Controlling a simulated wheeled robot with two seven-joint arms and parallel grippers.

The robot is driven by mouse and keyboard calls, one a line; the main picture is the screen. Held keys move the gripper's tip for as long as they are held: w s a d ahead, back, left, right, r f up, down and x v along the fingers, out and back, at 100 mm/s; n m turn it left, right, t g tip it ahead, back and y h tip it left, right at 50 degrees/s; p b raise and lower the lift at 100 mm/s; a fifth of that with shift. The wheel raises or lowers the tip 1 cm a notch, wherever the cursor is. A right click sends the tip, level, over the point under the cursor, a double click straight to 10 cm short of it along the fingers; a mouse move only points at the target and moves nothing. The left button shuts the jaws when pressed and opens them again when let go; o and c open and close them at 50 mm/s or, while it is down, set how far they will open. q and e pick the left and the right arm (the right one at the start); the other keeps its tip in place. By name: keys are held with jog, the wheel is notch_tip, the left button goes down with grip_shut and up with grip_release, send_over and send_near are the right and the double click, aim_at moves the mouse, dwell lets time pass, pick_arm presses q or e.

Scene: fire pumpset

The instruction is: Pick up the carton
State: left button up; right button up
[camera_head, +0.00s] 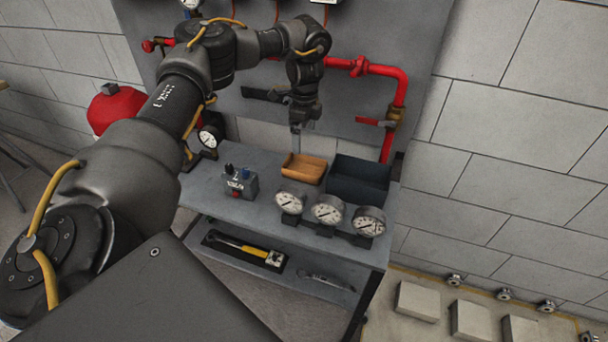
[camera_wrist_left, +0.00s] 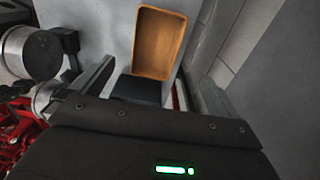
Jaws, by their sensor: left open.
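The carton, a small open orange-brown box (camera_head: 304,172), stands on the grey bench (camera_head: 262,180) toward the back. In the left wrist view the carton (camera_wrist_left: 158,42) lies beyond the fingers, and I look into its open top. My left gripper (camera_head: 296,147) hangs pointing down above the carton's back left side. In the wrist view its fingers (camera_wrist_left: 152,80) are spread apart with no carton between them. I cannot tell the exact gap from fingertips to carton. My right gripper is not in view.
A dark open bin (camera_head: 358,183) stands close right of the carton. Several gauges (camera_head: 328,211) line the bench front; a small switch box (camera_head: 239,183) is at left. Red pipes (camera_head: 397,100) and valve handles are behind. A lower shelf (camera_head: 309,268) holds tools.

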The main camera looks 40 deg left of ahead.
pick_arm(q)
send_near(304, 172)
jog(key=shift+w+a+f, duration=0.2)
jog(key=shift+w, duration=0.05)
jog(key=shift+s+d+f+p, duration=0.1)
jog(key=shift+s+f+p, duration=0.05)
jog(key=shift+f+p, duration=0.2)
notch_tip(304, 172, down, 4)
jog(key=shift+s+d+r+p, duration=0.1)
jog(key=shift+s+p, duration=0.05)
jog(key=shift+p, duration=0.2)
jog(key=shift+f, duration=0.45)
jog(key=c, duration=1.1)
jog(key=shift+c, duration=0.3)
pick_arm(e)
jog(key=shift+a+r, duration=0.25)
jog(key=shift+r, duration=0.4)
